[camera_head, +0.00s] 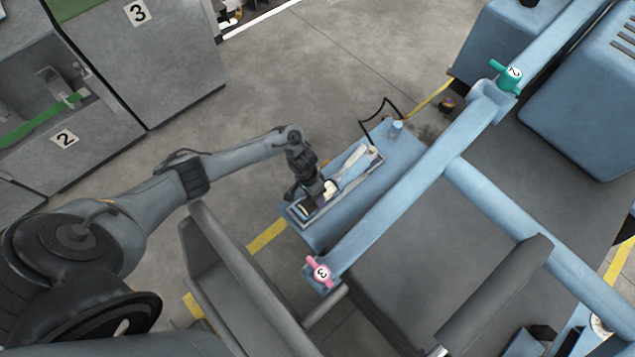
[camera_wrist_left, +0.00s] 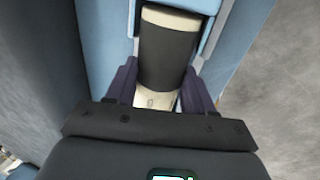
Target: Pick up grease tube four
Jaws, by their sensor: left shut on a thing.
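A white tube with a wide black band (camera_wrist_left: 168,50) lies in a narrow blue tray in the left wrist view. I cannot read a number on it, so I cannot tell whether it is grease tube four. My left gripper (camera_wrist_left: 158,92) is shut on this tube, with one dark finger on each side. In the head view my left gripper (camera_head: 314,194) reaches down into the near end of the tray (camera_head: 296,219) and hides much of the tube. My right gripper is not in view.
A pale tube-like item (camera_head: 354,163) lies farther along the tray. A thin black wire frame (camera_head: 381,112) stands at its far end. A blue beam carries a pink valve marked 3 (camera_head: 319,272) and a green valve marked 2 (camera_head: 507,75). Grey cabinets (camera_head: 150,60) stand at upper left.

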